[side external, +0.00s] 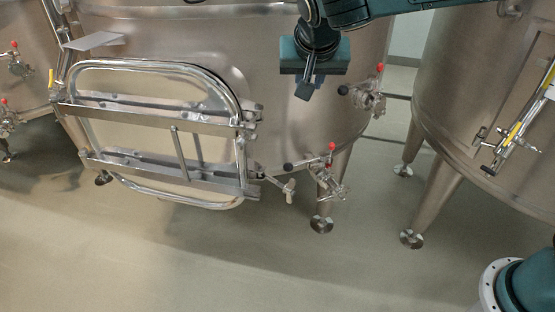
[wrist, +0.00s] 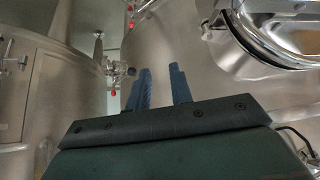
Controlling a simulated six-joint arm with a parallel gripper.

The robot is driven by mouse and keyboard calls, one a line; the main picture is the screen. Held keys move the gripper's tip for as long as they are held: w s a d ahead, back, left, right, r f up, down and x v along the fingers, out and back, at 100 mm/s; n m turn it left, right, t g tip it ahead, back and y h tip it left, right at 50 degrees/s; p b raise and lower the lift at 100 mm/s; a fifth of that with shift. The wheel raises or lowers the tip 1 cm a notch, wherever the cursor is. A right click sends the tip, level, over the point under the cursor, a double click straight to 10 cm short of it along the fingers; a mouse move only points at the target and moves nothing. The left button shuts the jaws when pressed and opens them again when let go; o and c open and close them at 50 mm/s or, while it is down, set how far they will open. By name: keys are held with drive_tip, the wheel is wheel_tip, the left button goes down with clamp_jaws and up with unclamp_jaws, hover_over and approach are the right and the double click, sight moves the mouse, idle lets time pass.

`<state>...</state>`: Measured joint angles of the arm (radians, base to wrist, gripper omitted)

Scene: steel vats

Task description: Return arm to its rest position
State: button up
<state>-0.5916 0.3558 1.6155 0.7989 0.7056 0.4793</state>
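My gripper (side external: 307,88) hangs from the arm at the top middle of the side view, in front of the middle steel vat (side external: 340,60). It is to the right of and above the vat's hatch door. In the wrist view its two blue ridged fingers (wrist: 161,72) stand apart with nothing between them. The gripper is open and empty. The fingers overlap in the side view, so their gap does not show there.
The rectangular hatch door (side external: 150,71) has a shiny frame and crossbars. Valves with red-tipped handles (side external: 370,95) (side external: 325,178) stick out near my gripper. Another vat (side external: 460,75) stands at the right. The floor (side external: 230,265) in front is clear.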

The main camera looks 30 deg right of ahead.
drive_tip(key=s+d+r+n+y, duration=0.1)
drive_tip(key=s+d+r+n, duration=0.1)
drive_tip(key=s+d+r, duration=0.4)
drive_tip(key=s+d+f+n+y, duration=0.1)
drive_tip(key=s+d+f, duration=0.1)
drive_tip(key=s, duration=0.6)
drive_tip(key=s+d+f+n+y, duration=0.1)
drive_tip(key=s+d+f+n, duration=0.1)
drive_tip(key=s, duration=0.6)
drive_tip(key=s+d+f+n+y, duration=0.1)
drive_tip(key=s+d, duration=0.3)
drive_tip(key=s, duration=0.5)
drive_tip(key=shift+d+f, duration=0.15)
drive_tip(key=shift+f, duration=0.35)
drive_tip(key=shift+w+r, duration=0.1)
drive_tip(key=shift+w, duration=0.05)
